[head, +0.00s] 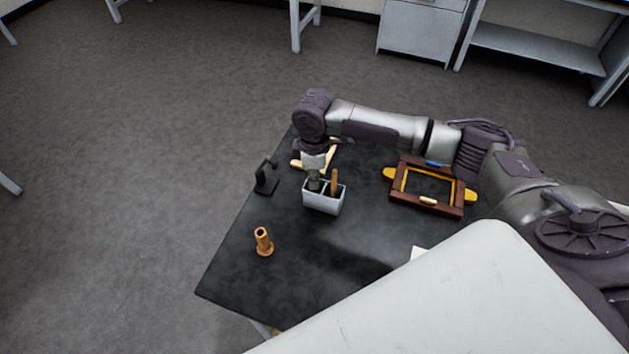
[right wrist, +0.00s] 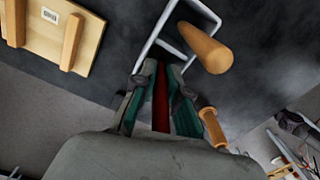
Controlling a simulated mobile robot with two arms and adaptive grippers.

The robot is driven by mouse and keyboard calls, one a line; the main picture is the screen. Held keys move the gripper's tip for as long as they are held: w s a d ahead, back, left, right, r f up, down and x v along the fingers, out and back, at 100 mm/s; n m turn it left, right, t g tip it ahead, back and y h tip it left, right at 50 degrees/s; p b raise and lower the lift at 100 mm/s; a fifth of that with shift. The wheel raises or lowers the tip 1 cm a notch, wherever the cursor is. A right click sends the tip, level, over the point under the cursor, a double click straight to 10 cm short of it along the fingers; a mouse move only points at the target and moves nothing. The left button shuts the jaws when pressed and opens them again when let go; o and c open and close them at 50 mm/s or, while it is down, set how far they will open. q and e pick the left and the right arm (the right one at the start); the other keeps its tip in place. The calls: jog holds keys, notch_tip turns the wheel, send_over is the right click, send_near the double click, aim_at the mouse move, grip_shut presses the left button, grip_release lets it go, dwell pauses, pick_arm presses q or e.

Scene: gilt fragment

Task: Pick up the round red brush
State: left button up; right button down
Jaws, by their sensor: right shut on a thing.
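The red brush (right wrist: 160,105) shows in the right wrist view as a red strip between my fingers. In the head view it is hidden by the gripper. My right gripper (head: 314,184) is shut on it, pointing down at the left compartment of a small grey-white holder (head: 324,207). The gripper also shows in the right wrist view (right wrist: 160,75). I cannot tell how far the brush sits inside the holder. A tan-handled tool (head: 334,179) stands in the holder's right compartment, close beside the gripper. My left gripper is not in view.
On the dark table (head: 240,270), an orange-brown flanged tube (head: 264,243) stands at front left. A small black stand (head: 266,180) is left of the holder. A pale wooden piece (head: 298,164) lies behind it. A brown frame with yellow tabs (head: 462,211) lies at right.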

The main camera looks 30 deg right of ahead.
notch_tip(320, 180, up, 9)
jog(key=shift+f+b, duration=0.1)
jog(key=shift+b, duration=1)
jog(key=shift+r, duration=0.65)
